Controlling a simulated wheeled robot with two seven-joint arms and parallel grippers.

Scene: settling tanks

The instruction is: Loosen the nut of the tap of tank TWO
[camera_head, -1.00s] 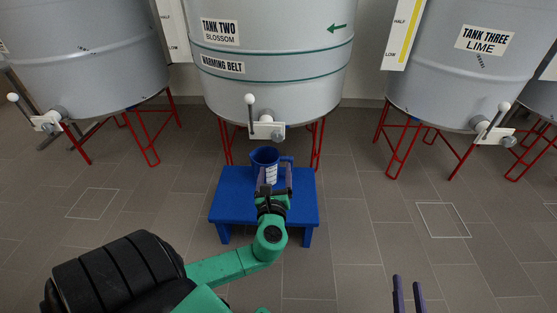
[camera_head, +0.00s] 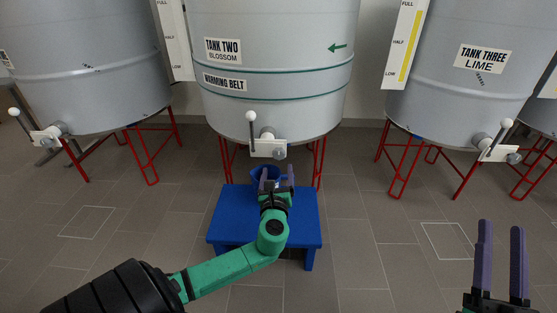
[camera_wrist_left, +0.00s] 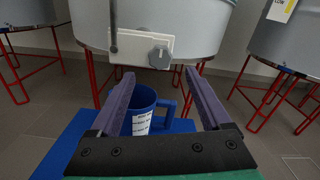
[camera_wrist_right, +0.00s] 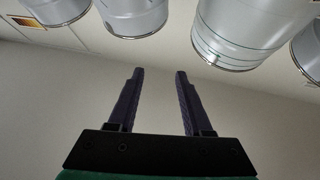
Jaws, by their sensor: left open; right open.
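Tank TWO (camera_head: 270,60) stands in the middle, with a sign reading TANK TWO BLOSSOM. Its tap has a white plate (camera_head: 268,148), a lever with a white ball (camera_head: 251,117) standing upright, and a grey lobed nut (camera_head: 279,153). In the left wrist view the nut (camera_wrist_left: 159,56) is ahead of and above the fingertips. My left gripper (camera_head: 277,176) is open and empty, in front of and below the tap, apart from the nut. My right gripper (camera_head: 501,228) is open and empty at the lower right, far from the tap.
A blue jug (camera_wrist_left: 141,112) stands on a blue stool (camera_head: 225,215) beneath the tap, partly hidden by my left gripper. Red legs (camera_head: 321,165) hold the tank. Tank THREE (camera_head: 470,80) stands to the right, another tank (camera_head: 90,70) to the left. The floor on the right is clear.

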